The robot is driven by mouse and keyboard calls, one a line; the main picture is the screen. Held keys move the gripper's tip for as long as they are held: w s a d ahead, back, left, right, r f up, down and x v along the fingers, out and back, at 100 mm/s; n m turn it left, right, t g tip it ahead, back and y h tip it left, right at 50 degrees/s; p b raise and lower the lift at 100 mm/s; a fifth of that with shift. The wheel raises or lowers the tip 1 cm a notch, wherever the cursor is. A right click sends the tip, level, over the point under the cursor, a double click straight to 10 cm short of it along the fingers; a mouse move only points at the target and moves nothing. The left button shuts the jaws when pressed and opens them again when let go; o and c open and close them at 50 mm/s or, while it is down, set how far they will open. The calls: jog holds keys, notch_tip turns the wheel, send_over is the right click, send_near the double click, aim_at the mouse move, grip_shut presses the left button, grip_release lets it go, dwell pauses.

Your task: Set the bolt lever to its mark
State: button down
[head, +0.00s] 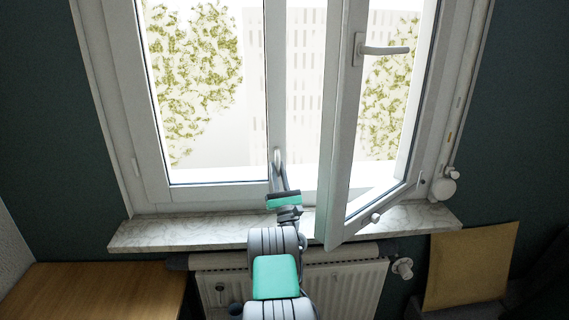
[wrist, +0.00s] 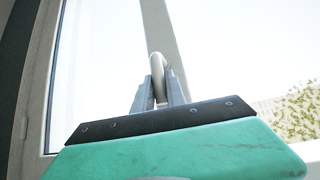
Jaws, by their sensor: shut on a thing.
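The bolt lever (head: 277,157) is a small pale, rounded lever low on the upright post between the two window sashes. In the wrist view the lever (wrist: 157,66) rises between my two grey fingers as a rounded light arm, upright or nearly so. My gripper (head: 279,180) is shut on the lever, with a finger on each side; the fingers also show in the wrist view (wrist: 160,92). The lower part of the lever is hidden by the fingers. I cannot make out a mark beside it.
The right window sash (head: 334,130) stands open into the room, close to the right of my arm, with a handle (head: 383,50). A marble sill (head: 150,232) and a radiator (head: 345,285) lie below. A wooden top (head: 90,290) is at lower left.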

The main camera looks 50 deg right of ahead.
aim_at(279, 174)
jog(key=shift+n+y, duration=0.3)
jog(key=shift+n, duration=0.1)
jog(key=c, duration=1.6)
grip_release()
jog(key=shift+o, duration=1.2)
jog(key=shift+s+d, duration=0.1)
jog(key=shift+s+f+b, duration=0.1)
jog(key=shift+f+b, duration=0.3)
jog(key=shift+b, duration=0.25)
jog(key=b+v, duration=0.6)
jog(key=shift+s+a+f+b, duration=0.3)
jog(key=shift+s+a+b, duration=0.05)
jog(key=shift+s+b, duration=0.05)
